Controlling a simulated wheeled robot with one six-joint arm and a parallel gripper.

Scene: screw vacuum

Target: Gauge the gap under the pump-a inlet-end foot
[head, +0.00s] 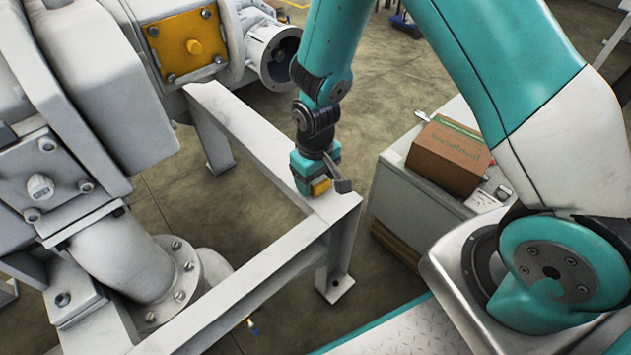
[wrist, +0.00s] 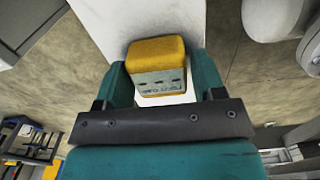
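My gripper (head: 312,188) points down over the white frame beam, near its right corner. In the wrist view its teal fingers (wrist: 163,82) stand on both sides of a yellow block (wrist: 156,51) with a pale printed face, and they appear shut on it. The block also shows low between the fingers in the head view (head: 321,187). Whether it touches the beam I cannot tell. A grey pump (head: 90,90) fills the left of the head view. A bolted foot (head: 72,298) shows at its lower left; the gap under it cannot be made out.
The white frame (head: 250,150) runs beneath my gripper, with open floor inside it. A grey cabinet (head: 400,190) at the right bears a cardboard box (head: 449,155) and small tools. A curved flanged pipe (head: 130,262) stands beside the foot. A yellow cover plate (head: 188,46) is on the machine.

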